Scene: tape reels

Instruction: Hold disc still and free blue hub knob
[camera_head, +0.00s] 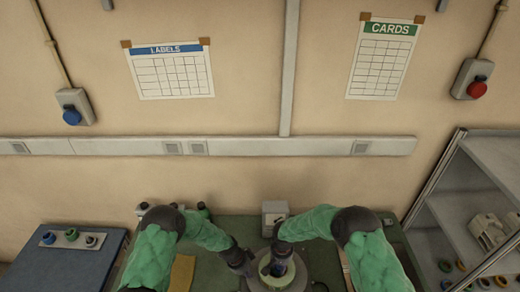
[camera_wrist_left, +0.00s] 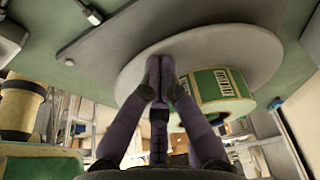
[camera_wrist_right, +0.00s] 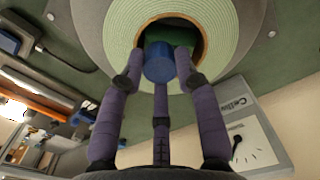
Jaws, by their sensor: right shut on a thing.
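The grey disc (camera_head: 314,279) lies on the green workbench and carries a pale green tape reel (camera_wrist_right: 112,40). The reel's green label shows in the left wrist view (camera_wrist_left: 218,85). The blue hub knob (camera_wrist_right: 159,64) sits inside the reel's brown-lined centre hole. My right gripper (camera_wrist_right: 160,58) is shut on the knob, one finger on each side of it. My left gripper (camera_wrist_left: 159,62) has its fingertips together, against or very near the disc's rim; contact is not certain. In the head view, the right gripper (camera_head: 279,265) covers the knob.
A grey box with a dial (camera_wrist_right: 245,140) stands beside the disc. A blue-topped table (camera_head: 70,265) with a strip of coloured knobs is at the left. A shelf unit (camera_head: 480,170) is at the right. The wall has label and card sheets and two push buttons.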

